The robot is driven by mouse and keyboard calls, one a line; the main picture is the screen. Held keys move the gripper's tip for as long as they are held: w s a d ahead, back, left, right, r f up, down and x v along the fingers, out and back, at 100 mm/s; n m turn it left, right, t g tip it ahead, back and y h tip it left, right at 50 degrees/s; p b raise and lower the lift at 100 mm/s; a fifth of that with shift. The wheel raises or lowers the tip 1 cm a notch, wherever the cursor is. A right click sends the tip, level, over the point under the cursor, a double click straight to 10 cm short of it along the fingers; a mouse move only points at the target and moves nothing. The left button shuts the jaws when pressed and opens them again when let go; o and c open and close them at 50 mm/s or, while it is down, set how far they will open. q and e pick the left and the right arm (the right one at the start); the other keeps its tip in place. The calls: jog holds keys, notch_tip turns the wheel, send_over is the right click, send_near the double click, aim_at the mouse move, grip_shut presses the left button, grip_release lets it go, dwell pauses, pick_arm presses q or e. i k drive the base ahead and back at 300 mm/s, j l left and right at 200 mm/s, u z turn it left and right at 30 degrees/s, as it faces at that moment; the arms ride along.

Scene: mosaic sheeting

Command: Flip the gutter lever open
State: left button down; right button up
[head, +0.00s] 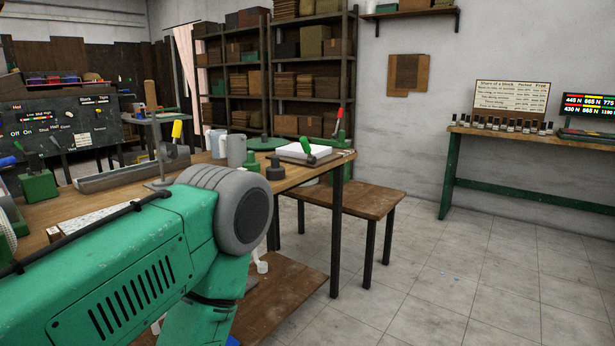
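A long grey metal trough (112,180), which looks like the gutter, lies on the wooden workbench. A lever with a yellow handle (177,130) stands upright at its right end. I cannot tell from this view whether this lever is open or closed. My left arm, green with a grey joint, crosses the lower left and hides part of the bench in front of the trough. It bends down below the bench top. Neither my left nor my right gripper shows.
On the workbench (320,172) stand grey mugs (236,150), a white block (304,151), a red-handled lever (339,119) and a green box (39,186) with a lever. A lower wooden table (355,203) stands to the right. The tiled floor at right is clear.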

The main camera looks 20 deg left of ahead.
aim_at(172, 151)
jog(key=i+l+u, duration=0.15)
jog(key=i+u, duration=0.35)
jog(key=i+l+u, duration=0.95)
jog(key=k+j, duration=0.1)
